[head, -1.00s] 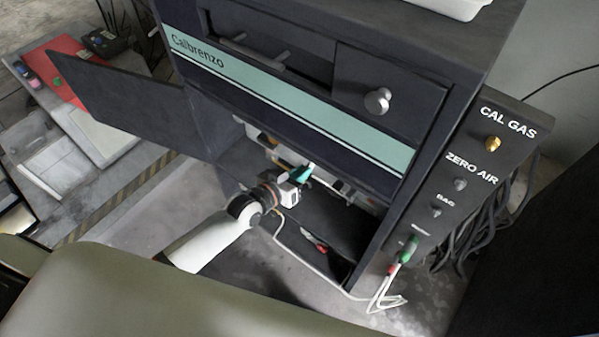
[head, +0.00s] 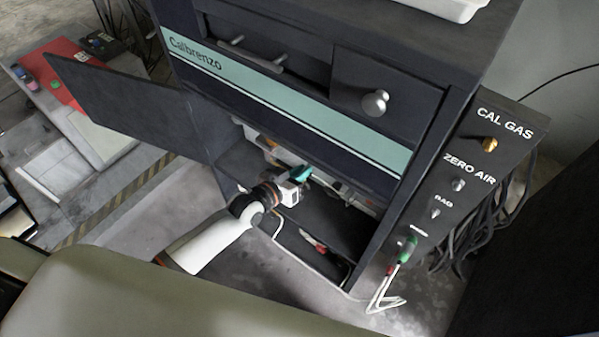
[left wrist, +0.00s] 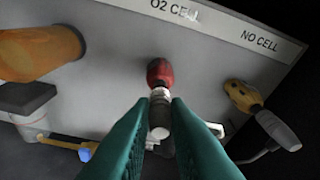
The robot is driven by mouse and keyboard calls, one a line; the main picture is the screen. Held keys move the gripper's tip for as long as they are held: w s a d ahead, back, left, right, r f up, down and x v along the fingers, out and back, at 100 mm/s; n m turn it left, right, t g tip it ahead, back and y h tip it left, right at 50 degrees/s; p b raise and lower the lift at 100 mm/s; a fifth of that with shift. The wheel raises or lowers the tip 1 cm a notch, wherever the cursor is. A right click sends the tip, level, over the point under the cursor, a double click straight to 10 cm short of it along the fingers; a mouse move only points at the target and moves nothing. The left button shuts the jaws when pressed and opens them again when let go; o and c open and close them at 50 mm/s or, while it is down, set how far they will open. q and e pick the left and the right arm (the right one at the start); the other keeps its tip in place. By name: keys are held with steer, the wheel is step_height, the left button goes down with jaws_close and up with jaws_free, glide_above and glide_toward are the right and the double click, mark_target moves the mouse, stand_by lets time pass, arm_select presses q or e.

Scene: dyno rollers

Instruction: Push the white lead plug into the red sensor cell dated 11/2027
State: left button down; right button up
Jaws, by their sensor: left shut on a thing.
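My left gripper (head: 301,173) reaches into the open cabinet bay in the head view, its green fingers partly under the upper edge. In the left wrist view its two fingers (left wrist: 160,118) are closed around the white lead plug (left wrist: 158,122). Just beyond the fingertips, the red sensor cell (left wrist: 159,72) sticks out of a grey panel below the lettering "O2 CELL". The plug and a white banded part lie in line with the red cell. I cannot tell whether the plug is seated in it. No date is legible. My right gripper is not in view.
An orange cell (left wrist: 40,52) stands at left on the panel. A yellow cell (left wrist: 243,95) near "NO CELL" has a grey plug (left wrist: 277,132) hanging beside it. The cabinet door (head: 130,105) stands open at left. A red-handled item (head: 313,240) lies on the bay floor.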

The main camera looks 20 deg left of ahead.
arm_select(q)
steer(key=shift+w+d, duration=0.1)
steer(key=shift+w, duration=0.2)
steer(key=c, duration=1.3)
jaws_free()
steer(key=p+v, duration=0.1)
steer(key=v, duration=1.1)
steer(key=s+a+f+g+y+p, duration=0.25)
steer(key=s+f, duration=0.25)
steer(key=f, duration=0.6)
steer(key=s+a+f+g+y+p, duration=0.1)
steer(key=s+a+f+g+y, duration=0.2)
steer(key=f, duration=0.8)
steer(key=s+f+g, duration=0.2)
steer(key=s+f, duration=0.2)
steer(key=s, duration=0.5)
steer(key=s+d+f+g+p, duration=0.1)
steer(key=s+f, duration=0.3)
steer(key=s, duration=0.5)
steer(key=s+f+g, duration=0.3)
steer(key=s+f, duration=0.2)
steer(key=s, duration=0.3)
steer(key=shift+s+d+m+g+y+p, duration=0.25)
steer(key=shift+s+m+g+y+p, duration=0.05)
steer(key=shift+s+g+y+p, duration=0.1)
